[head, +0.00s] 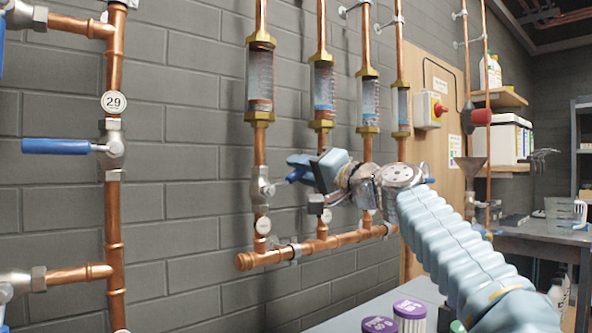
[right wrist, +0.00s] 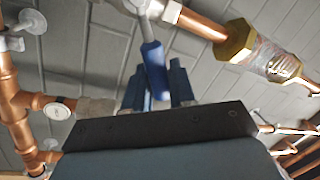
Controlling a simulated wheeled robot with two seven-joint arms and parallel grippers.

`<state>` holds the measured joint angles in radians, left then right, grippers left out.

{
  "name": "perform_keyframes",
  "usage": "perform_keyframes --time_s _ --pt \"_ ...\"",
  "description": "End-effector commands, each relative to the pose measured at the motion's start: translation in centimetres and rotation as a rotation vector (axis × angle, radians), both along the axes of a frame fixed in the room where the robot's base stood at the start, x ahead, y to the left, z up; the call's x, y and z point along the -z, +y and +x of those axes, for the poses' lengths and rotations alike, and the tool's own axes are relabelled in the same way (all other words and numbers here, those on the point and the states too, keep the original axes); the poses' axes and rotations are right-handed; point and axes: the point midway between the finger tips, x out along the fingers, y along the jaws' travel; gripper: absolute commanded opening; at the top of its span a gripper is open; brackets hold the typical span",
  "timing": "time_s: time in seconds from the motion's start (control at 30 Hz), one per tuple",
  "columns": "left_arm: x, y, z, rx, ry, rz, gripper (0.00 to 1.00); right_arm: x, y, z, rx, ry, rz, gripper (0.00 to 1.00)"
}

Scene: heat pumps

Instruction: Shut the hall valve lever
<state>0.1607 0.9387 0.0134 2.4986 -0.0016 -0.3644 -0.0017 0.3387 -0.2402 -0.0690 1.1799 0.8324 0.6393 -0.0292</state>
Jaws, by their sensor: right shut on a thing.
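My right gripper (head: 300,170) reaches in from the right to the row of gauge pipes. In the right wrist view its two dark blue fingers (right wrist: 157,90) are shut on a blue valve lever (right wrist: 153,62), one finger on each side. The lever's metal stem runs up to a silver fitting (right wrist: 153,8) on a copper pipe. In the head view my gripper and wrist hide most of this lever. A silver valve body (head: 262,188) shows just left of the gripper, on the leftmost gauge pipe. I cannot read which tag belongs to the held lever. My left gripper is not in view.
Another blue lever (head: 55,146) points left from the pipe tagged 29 (head: 114,102). Several glass gauges (head: 260,80) stand above a horizontal copper manifold (head: 300,249). Purple-capped jars (head: 409,309) stand on a bench below. A red switch (head: 438,107) is on the wooden panel behind.

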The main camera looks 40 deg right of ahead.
Motion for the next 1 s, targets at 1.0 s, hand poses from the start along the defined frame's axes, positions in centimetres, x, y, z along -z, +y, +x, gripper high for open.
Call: perform_keyframes --time_s 1.0 --pt "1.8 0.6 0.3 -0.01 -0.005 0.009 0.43 4.3 -1.3 -0.1 0.002 -0.062 0.581 0.0"
